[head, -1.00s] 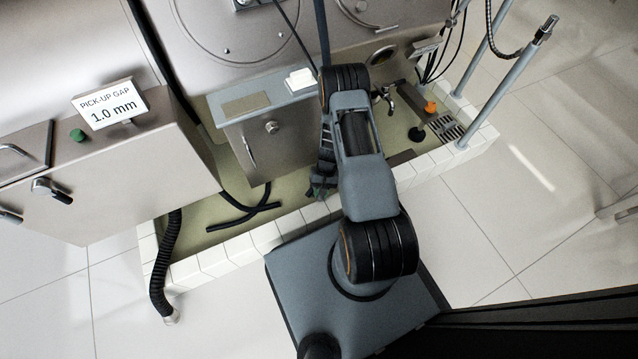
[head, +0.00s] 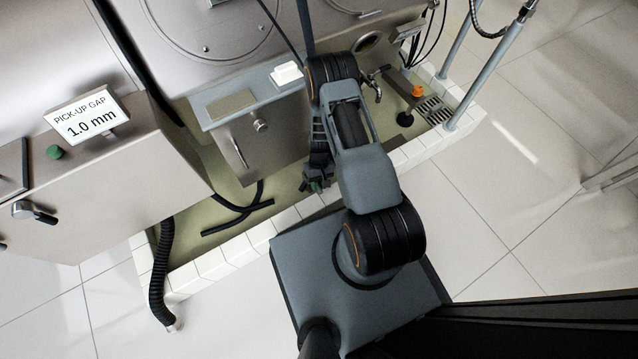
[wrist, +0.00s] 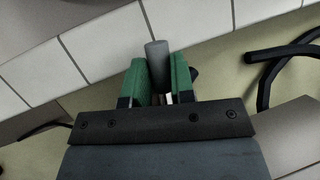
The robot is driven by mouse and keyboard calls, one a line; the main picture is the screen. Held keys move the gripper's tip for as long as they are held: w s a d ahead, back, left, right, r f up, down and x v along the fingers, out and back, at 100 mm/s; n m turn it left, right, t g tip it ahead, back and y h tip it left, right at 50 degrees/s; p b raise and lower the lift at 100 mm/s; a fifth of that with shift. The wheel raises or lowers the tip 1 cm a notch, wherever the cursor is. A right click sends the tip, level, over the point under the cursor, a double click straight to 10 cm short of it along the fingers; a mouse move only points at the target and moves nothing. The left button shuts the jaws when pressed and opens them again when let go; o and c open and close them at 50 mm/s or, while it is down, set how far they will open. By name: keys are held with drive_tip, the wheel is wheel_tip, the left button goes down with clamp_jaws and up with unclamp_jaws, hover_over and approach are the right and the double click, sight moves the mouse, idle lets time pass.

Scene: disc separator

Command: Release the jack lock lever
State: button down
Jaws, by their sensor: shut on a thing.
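My gripper (wrist: 158,72) has two green-padded fingers closed on a grey round-ended handle (wrist: 157,52), which looks like the jack lock lever. The handle stands between the pads, and its tip sticks out past them. Its lower part is hidden by the fingers and the gripper body. In the head view my gripper (head: 316,184) hangs below the forearm, just inside the tiled curb and right of the steel cabinet. The lever cannot be made out there. A small dark part shows beside the right finger in the wrist view.
A white-tiled curb (head: 222,258) runs close in front of my gripper. Black hoses (head: 240,218) lie on the basin floor to the left. The steel cabinet (head: 262,150) stands behind. A tap, an orange part (head: 416,91) and a drain grate (head: 434,109) are at the right.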

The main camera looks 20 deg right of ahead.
drive_tip(key=shift+w+d, duration=0.1)
drive_tip(key=shift+w, duration=0.05)
drive_tip(key=c, duration=1)
unclamp_jaws()
drive_tip(key=shift+o, duration=0.2)
drive_tip(key=p+v, duration=0.2)
drive_tip(key=v, duration=0.5)
drive_tip(key=shift+r+p, duration=0.2)
drive_tip(key=shift+p, duration=0.2)
